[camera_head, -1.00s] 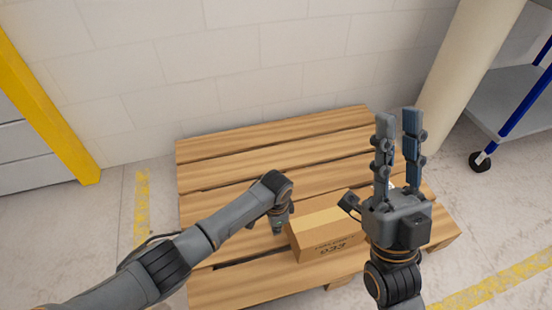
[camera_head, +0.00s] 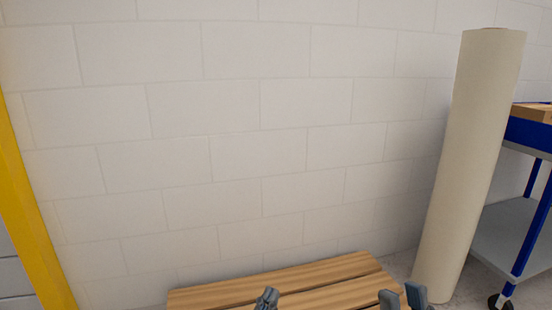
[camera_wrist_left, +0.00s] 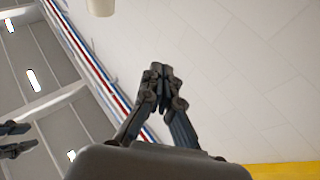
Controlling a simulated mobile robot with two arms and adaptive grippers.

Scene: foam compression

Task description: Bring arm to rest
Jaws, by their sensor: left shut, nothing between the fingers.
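My left gripper (camera_head: 267,298) shows only its fingertips at the bottom edge of the head view, in front of the wooden pallet. In the left wrist view its fingers (camera_wrist_left: 161,72) meet at the tips with nothing between them, against the wall and ceiling. My right gripper (camera_head: 403,298) shows two fingertips at the bottom edge of the head view, pointing up and standing apart with nothing seen between them. Dark fingers at the left edge of the left wrist view look like my right gripper (camera_wrist_left: 14,140). Both arms' links are out of the head view.
The wooden pallet (camera_head: 290,277) lies against the white block wall (camera_head: 230,130). A tall beige roll (camera_head: 468,165) leans at the right, beside a blue and grey cart (camera_head: 508,235). A yellow post (camera_head: 28,210) stands at the left.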

